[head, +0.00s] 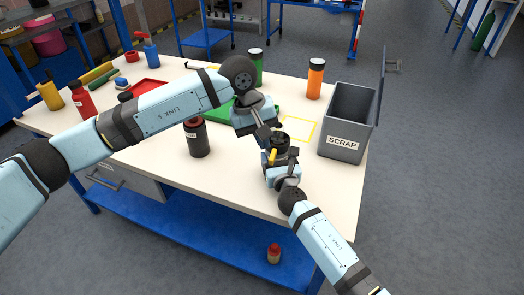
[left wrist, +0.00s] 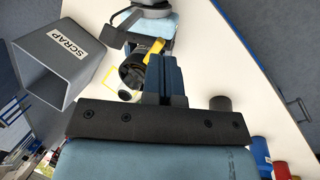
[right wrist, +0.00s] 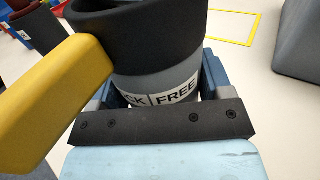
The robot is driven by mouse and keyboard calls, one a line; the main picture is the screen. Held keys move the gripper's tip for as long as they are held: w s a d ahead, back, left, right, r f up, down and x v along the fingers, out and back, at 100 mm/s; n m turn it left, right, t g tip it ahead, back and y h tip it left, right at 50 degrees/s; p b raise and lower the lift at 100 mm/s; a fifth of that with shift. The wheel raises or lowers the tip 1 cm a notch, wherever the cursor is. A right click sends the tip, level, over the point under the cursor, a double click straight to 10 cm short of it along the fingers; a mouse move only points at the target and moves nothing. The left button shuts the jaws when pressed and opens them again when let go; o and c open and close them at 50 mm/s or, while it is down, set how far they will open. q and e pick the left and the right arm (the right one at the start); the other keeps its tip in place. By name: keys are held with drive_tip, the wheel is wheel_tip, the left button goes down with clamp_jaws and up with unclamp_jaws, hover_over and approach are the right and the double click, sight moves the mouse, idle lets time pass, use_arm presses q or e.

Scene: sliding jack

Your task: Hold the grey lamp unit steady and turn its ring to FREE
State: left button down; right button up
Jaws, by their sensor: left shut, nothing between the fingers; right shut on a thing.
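The lamp unit (head: 281,146) stands upright near the table's front right, with a black ring on top and a yellow lever (right wrist: 50,85) on the ring. Its grey body (right wrist: 185,75) shows in the right wrist view with a label reading "...CK | FREE"; the start of the first word is hidden behind the lever. The lever points left in that view, on the "...CK" side. My right gripper (head: 281,164) is shut on the grey body. My left gripper (left wrist: 165,78) is shut and empty, close beside the lever; I cannot tell whether they touch.
A grey SCRAP bin (head: 347,125) stands right of the lamp unit. A dark bottle (head: 197,138) stands to its left. A green mat (head: 216,110) and an orange bottle (head: 316,78) are behind. A yellow outlined square (head: 300,128) on the table is empty.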

use_arm(q)
drive_tip(key=w+a+f+n+g+h, duration=0.4)
drive_tip(key=a+f+n+h, duration=0.1)
drive_tip(key=a+n+h, duration=0.15)
drive_tip(key=n+t+h, duration=0.1)
drive_tip(key=n+h, duration=0.6)
drive_tip(key=h, duration=0.1)
approach(274, 158)
drive_tip(key=d, duration=0.6)
drive_tip(key=shift+s+f, duration=0.15)
drive_tip(key=shift+f, duration=0.05)
drive_tip(key=shift+s+d+n+t, duration=0.1)
drive_tip(key=shift+d+n+t, duration=0.1)
drive_tip(key=shift+n+t, duration=0.25)
drive_tip(key=d+n+t, duration=0.1)
drive_tip(key=t, duration=0.1)
drive_tip(key=s+d+n+t, duration=0.1)
drive_tip(key=n+t, duration=0.1)
drive_tip(key=t, duration=0.1)
drive_tip(key=d+n+t+y, duration=0.1)
drive_tip(key=n+t, duration=0.1)
drive_tip(key=t, duration=0.1)
drive_tip(key=shift+s+d, duration=0.15)
drive_tip(key=shift+d, duration=0.1)
drive_tip(key=shift+d+n+t, duration=0.4)
drive_tip(key=shift+d+t, duration=0.05)
drive_tip(key=shift+d, duration=0.55)
